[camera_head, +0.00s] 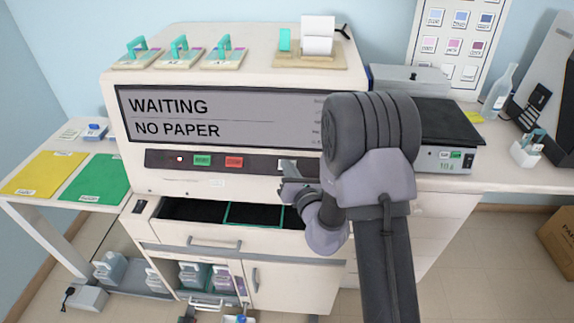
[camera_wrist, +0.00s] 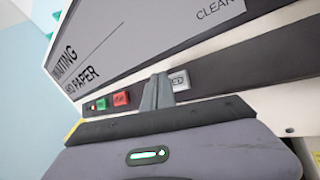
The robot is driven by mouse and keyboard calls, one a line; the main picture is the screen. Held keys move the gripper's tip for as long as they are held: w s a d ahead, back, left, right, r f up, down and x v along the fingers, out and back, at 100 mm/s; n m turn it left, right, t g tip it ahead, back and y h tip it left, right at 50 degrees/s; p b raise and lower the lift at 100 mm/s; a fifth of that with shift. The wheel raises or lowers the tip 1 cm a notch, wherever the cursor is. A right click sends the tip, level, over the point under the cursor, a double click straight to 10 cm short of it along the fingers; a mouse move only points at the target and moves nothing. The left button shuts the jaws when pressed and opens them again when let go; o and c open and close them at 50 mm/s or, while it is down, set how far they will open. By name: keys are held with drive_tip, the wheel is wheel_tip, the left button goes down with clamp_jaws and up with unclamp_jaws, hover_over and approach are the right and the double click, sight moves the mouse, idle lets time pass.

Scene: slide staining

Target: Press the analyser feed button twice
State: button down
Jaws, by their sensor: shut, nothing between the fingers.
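The analyser (camera_head: 240,95) has a display (camera_head: 250,118) reading "WAITING" and "NO PAPER". Below it a dark button strip (camera_head: 255,162) carries a green button (camera_head: 202,160), a red button (camera_head: 234,161) and a pale grey feed button (camera_head: 287,164). In the wrist view the feed button (camera_wrist: 180,80) is partly hidden behind my fingers, with only the end of its label showing. My gripper (camera_head: 284,172) is shut and empty, and its fingertips (camera_wrist: 160,77) are at the left side of the feed button in the wrist view. I cannot tell whether they touch it.
An open drawer (camera_head: 190,212) with dark compartments juts out below my gripper. A grey-black device (camera_head: 440,130) stands on the right bench. A cardboard box (camera_head: 558,240) stands at far right.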

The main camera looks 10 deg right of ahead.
drive_tip(key=shift+f, duration=0.1)
idle(0.7)
drive_tip(key=shift+w+d+f, duration=0.1)
drive_tip(key=shift+w+f, duration=0.1)
drive_tip(key=shift+w, duration=0.1)
drive_tip(key=shift+w+f, duration=0.2)
drive_tip(key=shift+f, duration=0.05)
idle(0.7)
drive_tip(key=shift+s+r, duration=0.5)
drive_tip(key=shift+r, duration=0.05)
drive_tip(key=shift+p, duration=0.3)
drive_tip(key=s+r+p, duration=0.1)
drive_tip(key=s+a+r+p, duration=0.1)
drive_tip(key=s+r, duration=0.1)
drive_tip(key=shift+s+a+r, duration=0.15)
drive_tip(key=shift+s+r, duration=0.05)
drive_tip(key=shift+r, duration=0.05)
idle(2.4)
